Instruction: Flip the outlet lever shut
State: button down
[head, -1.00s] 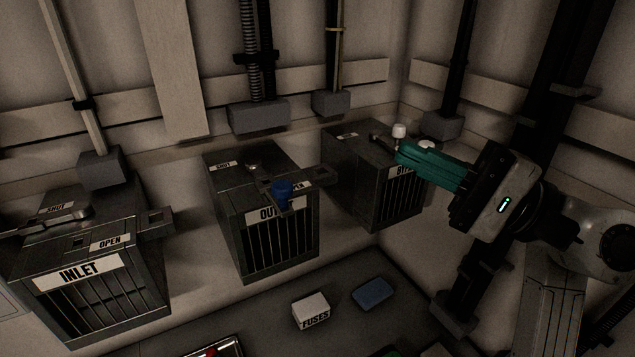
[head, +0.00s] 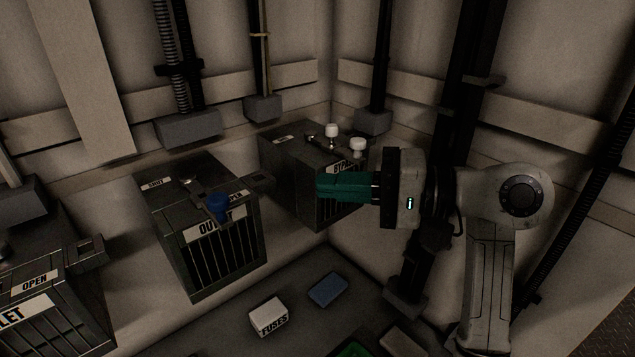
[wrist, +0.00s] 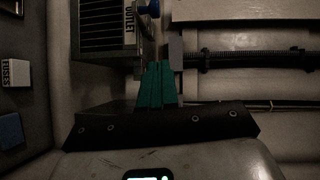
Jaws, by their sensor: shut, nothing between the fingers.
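The outlet box (head: 208,258) is a dark caged box at centre left in the head view, and its grille shows at the top of the wrist view (wrist: 100,32). Its lever ends in a blue knob (head: 217,206), which lies toward the front beside the OPEN label, away from the SHUT label (head: 156,184) at the back left. My gripper (head: 319,187), with teal fingers, is shut and empty. It points left, in front of the bypass box and apart from the blue knob. The fingers (wrist: 158,64) point toward the outlet box's side in the wrist view.
The bypass box (head: 285,160), with two white knobs on top, stands close behind my gripper. The inlet box (head: 75,310) is at the lower left. A fuses box (head: 267,314) and a blue block (head: 328,289) lie below. Open space lies between my fingers and the blue knob.

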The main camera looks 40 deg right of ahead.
jog(key=w+a+f+p, duration=0.1)
jog(key=w+a+p, duration=0.2)
jog(key=w+a, duration=0.4)
jog(key=shift+a+f+p, duration=0.15)
jog(key=shift+a+p, duration=0.15)
jog(key=shift+a, duration=0.5)
jog(key=shift+a, duration=0.15)
